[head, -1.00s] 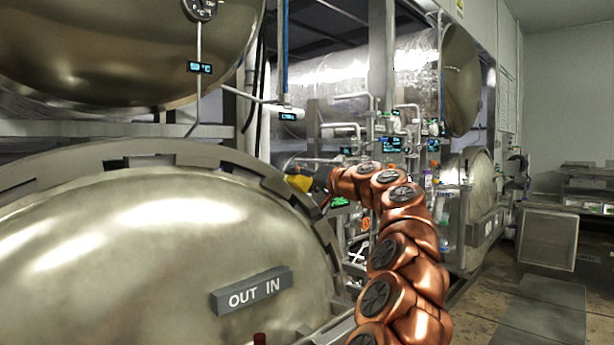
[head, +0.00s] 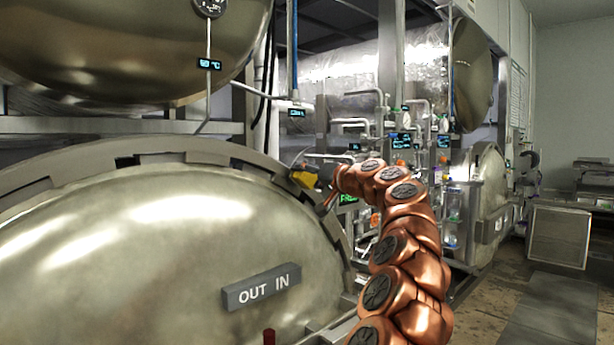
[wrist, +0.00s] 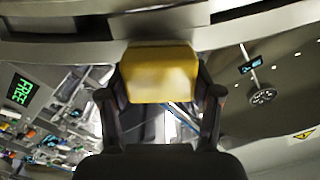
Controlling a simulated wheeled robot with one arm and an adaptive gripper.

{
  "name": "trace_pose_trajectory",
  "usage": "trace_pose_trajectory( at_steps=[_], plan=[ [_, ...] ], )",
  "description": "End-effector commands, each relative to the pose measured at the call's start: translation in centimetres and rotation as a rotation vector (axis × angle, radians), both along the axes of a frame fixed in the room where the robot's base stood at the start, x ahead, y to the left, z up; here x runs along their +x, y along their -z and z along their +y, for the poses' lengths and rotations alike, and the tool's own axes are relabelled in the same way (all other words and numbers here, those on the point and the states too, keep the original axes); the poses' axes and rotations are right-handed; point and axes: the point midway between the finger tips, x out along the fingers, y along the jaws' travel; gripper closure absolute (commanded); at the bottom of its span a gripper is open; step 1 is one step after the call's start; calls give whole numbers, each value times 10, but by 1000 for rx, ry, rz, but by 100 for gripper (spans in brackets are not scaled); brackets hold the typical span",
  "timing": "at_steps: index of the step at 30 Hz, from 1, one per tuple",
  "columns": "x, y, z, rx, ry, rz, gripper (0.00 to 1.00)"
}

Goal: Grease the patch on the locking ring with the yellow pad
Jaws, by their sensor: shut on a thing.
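The yellow pad (wrist: 160,75) is held between the two dark fingers of my gripper (wrist: 160,100) in the wrist view. Its far edge is close to the grey metal ring at the top of that view; I cannot tell whether they touch. In the head view the pad (head: 304,178) is a small yellow shape at the upper right of the locking ring (head: 215,152), beside its outer edge. My copper-coloured arm reaches to it from the right. I cannot make out the greased patch on the ring in either view.
The domed door with an "OUT IN" plate (head: 262,288) fills the lower left. A second large vessel (head: 110,50) hangs above it. Pipes and small displays (head: 400,139) stand behind my arm. Open floor (head: 545,320) lies at the right.

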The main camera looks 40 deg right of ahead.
Motion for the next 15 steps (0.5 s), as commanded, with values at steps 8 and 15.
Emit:
trace_pose_trajectory(
  at_steps=[8,15],
  plan=[
    [5,0,0,0,0,0,64],
    [9,0,0,1,-1,-1,64]
  ],
)
